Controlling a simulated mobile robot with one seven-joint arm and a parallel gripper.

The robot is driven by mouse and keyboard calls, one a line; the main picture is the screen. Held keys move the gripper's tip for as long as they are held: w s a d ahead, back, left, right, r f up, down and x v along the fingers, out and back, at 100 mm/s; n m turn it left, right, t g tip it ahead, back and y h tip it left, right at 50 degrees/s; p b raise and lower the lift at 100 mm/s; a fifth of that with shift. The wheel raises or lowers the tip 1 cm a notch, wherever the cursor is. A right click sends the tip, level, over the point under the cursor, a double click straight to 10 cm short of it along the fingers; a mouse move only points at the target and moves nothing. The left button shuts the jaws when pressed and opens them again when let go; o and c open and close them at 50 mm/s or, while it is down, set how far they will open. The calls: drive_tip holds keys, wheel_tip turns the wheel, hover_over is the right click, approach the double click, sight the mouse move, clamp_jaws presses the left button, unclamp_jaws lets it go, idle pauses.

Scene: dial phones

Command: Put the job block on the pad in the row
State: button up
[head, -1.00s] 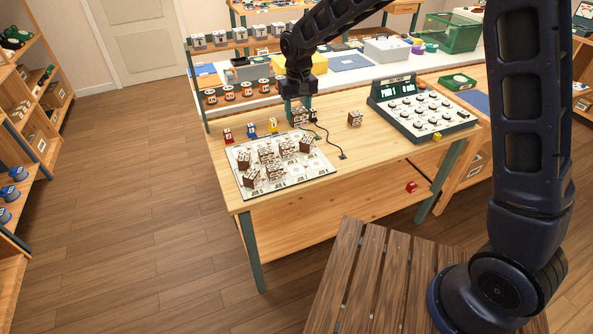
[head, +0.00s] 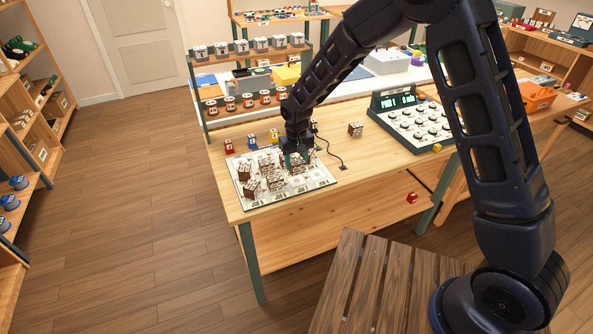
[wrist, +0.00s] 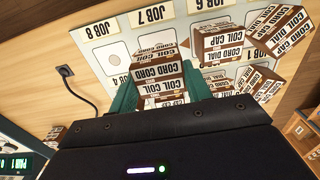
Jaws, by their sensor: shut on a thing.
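My gripper (head: 296,158) is over the white job board (head: 322,183) on the wooden table. In the wrist view its green fingers (wrist: 158,92) are shut on a brown-and-white block (wrist: 156,76) whose labels read COIL and CORD. The held block is at the board's pads, near the JOB 7 label (wrist: 151,15); I cannot tell whether it touches the board. The gripper hides part of the board in the head view.
A loose block (head: 356,129) stands on the table behind the board, near a black cable (head: 331,153). A keypad console (head: 415,120) stands at the right. Small coloured pieces, one of them red (head: 229,146), line the board's back edge. The board's front right pads look empty.

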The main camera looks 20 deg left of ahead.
sight(296, 170)
drive_tip(key=shift+f, duration=2.2)
drive_tip(key=shift+f, duration=0.2)
drive_tip(key=o, duration=1)
drive_tip(key=shift+r, duration=0.1)
wheel_tip(296, 170, up, 12)
drive_tip(key=shift+r, duration=0.1)
